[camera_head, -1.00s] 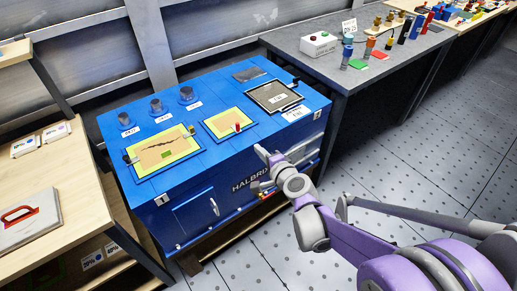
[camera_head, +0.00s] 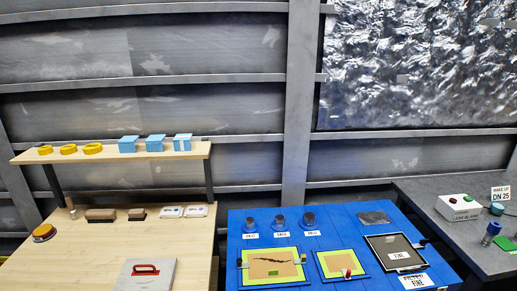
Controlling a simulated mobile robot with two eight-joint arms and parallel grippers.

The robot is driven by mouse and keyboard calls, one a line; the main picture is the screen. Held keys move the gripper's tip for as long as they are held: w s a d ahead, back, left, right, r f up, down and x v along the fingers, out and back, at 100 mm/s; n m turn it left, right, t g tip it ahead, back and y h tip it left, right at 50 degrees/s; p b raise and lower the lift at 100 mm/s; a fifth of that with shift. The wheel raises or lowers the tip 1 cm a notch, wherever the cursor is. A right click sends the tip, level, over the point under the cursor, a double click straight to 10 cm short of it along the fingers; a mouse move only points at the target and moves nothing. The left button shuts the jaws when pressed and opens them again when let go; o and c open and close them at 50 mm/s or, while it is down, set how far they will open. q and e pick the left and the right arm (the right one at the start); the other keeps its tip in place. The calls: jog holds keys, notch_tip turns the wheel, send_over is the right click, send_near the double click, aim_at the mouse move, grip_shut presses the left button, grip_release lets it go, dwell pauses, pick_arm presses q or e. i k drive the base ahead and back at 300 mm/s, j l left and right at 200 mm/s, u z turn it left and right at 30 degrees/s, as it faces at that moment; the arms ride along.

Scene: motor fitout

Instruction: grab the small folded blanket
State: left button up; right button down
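I cannot make out a small folded blanket for certain. Three light-blue, block-shaped items sit on the wooden shelf at the left: a left one (camera_head: 128,144), a middle one (camera_head: 155,143) and a right one (camera_head: 182,142) with a white band. I cannot tell whether they are cloth or boxes. A dark grey flat piece (camera_head: 374,218) lies at the back of the blue cabinet top. Neither of my grippers is in view.
Yellow rings (camera_head: 68,149) share the shelf (camera_head: 108,154). Below, the wooden bench (camera_head: 75,262) holds brown blocks (camera_head: 101,215) and a red-handled trowel (camera_head: 147,272). The blue cabinet (camera_head: 236,225) carries framed panels. A grey table (camera_head: 440,190) holds a button box (camera_head: 458,207).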

aim_at(144, 274)
jog(key=j+u, duration=0.1)
jog(key=u, duration=0.35)
jog(key=j+u, duration=0.1)
jog(key=u, duration=0.35)
jog(key=i+u, duration=0.1)
jog(key=u, duration=0.35)
jog(key=i+j+u, duration=0.1)
jog(key=u, duration=0.35)
jog(key=i+j, duration=0.1)
jog(key=i, duration=0.1)
